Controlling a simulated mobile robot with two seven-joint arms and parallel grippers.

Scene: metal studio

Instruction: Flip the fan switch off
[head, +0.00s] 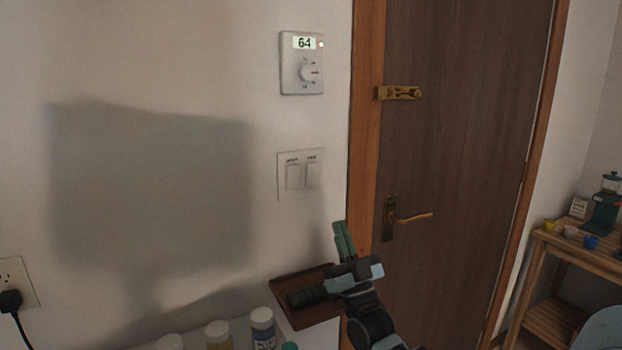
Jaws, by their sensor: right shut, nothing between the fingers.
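A white switch plate (300,174) with two rocker switches side by side is on the wall left of the door frame. Each rocker has a small label above it, too small to read surely. The left rocker (293,176) and right rocker (313,174) both show; I cannot tell which way either is tipped. My right gripper (340,228) is below and to the right of the plate, apart from it, pointing up. Its green fingers are together and hold nothing. My left gripper is not in view.
A thermostat (302,63) reading 64 is above the switches. A wooden door (460,120) with a brass handle (412,217) and latch (399,93) is at right. Bottles (262,328) and a brown tray (311,319) are below. A wooden shelf (556,247) stands far right.

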